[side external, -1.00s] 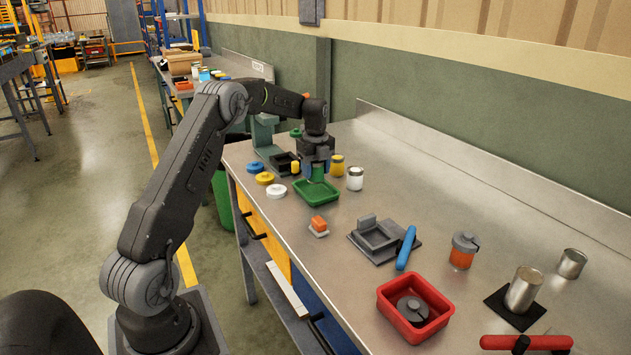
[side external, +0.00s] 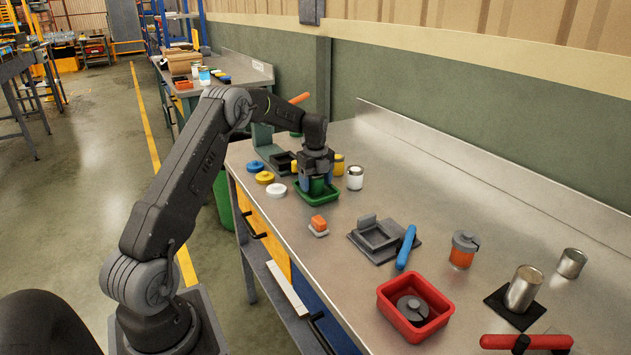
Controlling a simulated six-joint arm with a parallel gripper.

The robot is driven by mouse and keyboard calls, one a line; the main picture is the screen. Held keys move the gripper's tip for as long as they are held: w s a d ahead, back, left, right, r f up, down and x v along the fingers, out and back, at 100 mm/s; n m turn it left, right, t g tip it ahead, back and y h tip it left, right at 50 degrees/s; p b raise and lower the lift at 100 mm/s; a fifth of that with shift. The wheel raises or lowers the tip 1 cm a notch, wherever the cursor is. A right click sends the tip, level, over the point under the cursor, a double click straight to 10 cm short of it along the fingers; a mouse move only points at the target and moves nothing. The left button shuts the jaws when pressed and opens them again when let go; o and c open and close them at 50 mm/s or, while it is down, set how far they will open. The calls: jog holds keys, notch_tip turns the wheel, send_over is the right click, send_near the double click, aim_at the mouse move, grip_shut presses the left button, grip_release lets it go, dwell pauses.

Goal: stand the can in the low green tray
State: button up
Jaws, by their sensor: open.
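The low green tray (side external: 332,200) sits on the bench near its left end, in the side external view. A small green can (side external: 317,187) is upright in the tray, mostly hidden by my gripper. My gripper (side external: 317,184) points straight down over the tray, with its blue-tipped fingers open on both sides of the can. Whether the fingers still touch the can cannot be told. The can's base is hidden by the tray's near wall and the fingers.
A white can (side external: 355,178) and a yellow jar (side external: 338,165) stand close behind the tray. Blue, yellow and white lids (side external: 276,191) lie to its left.

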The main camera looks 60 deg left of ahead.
notch_tip(320, 180, up, 12)
jog(key=shift+r, duration=0.1)
jog(key=s+d+r+n+t, duration=0.1)
jog(key=s+d+r+n, duration=0.25)
jog(key=d, duration=0.35)
jog(key=s+d+r+n+t, duration=0.1)
jog(key=s+d+r+n, duration=0.2)
jog(key=d, duration=0.5)
jog(key=s+d+r+n+t, duration=0.1)
jog(key=s+d+r+n, duration=0.15)
jog(key=d+r, duration=0.35)
jog(key=s+d+f+n+t, duration=0.1)
jog(key=s+d+f+n, duration=0.2)
jog(key=s+d, duration=0.3)
jog(key=s+d+f+n+t, duration=0.1)
jog(key=s+d+f+n, duration=0.3)
jog(key=s, duration=0.8)
jog(key=d+n, duration=0.2)
jog(key=d, duration=0.1)
jog(key=shift+t, duration=0.3)
jog(key=shift+s, duration=0.1)
